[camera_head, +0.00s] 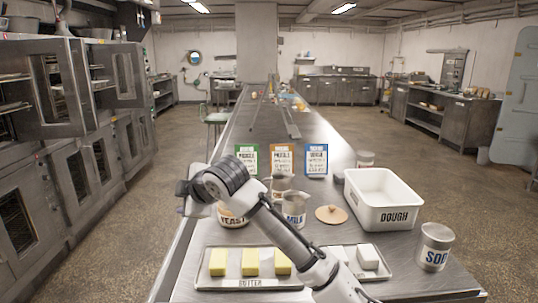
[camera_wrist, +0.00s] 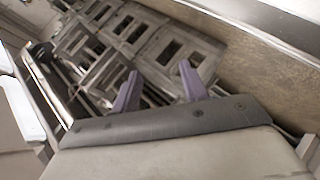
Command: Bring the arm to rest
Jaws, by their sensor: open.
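My gripper (camera_head: 188,197) is at the left end of my raised arm, above the left edge of the long steel table (camera_head: 228,168). In the head view it points away to the left, and its fingers are hard to make out. In the wrist view my gripper (camera_wrist: 160,80) shows two purple fingers standing apart, with nothing between them. Beyond them are the oven fronts (camera_wrist: 130,40) and a strip of floor, tilted in the picture. My arm crosses in front of part of the yeast tub (camera_head: 233,218) and the butter tray (camera_head: 240,284).
Three cards (camera_head: 282,160) stand behind. Ovens (camera_head: 75,160) with open doors line the left; the aisle floor (camera_head: 140,215) is clear.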

